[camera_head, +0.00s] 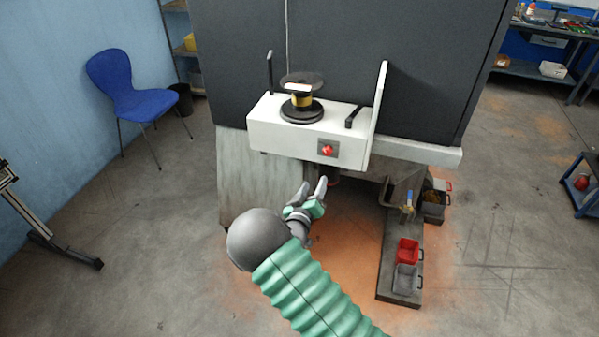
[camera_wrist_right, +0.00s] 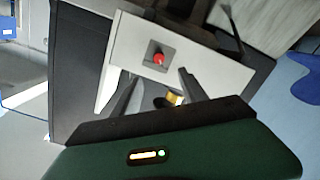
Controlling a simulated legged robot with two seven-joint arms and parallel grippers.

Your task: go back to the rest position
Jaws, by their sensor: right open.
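My right gripper (camera_head: 314,190) is in the head view, below the front of the white machine. Its two fingers are apart with nothing between them. In the right wrist view my right gripper (camera_wrist_right: 155,92) shows two dark, spread fingers in front of the white machine housing. The right arm, with a green ribbed sleeve, comes in from the bottom of the head view. My left gripper is not in view.
The white machine (camera_head: 270,131) has a red button (camera_head: 327,150) on its front and a dark round plate (camera_head: 301,111) on top. A low bench (camera_head: 399,240) at right holds a red bin (camera_head: 408,250) and a grey bin (camera_head: 406,278). A blue chair (camera_head: 140,100) stands left.

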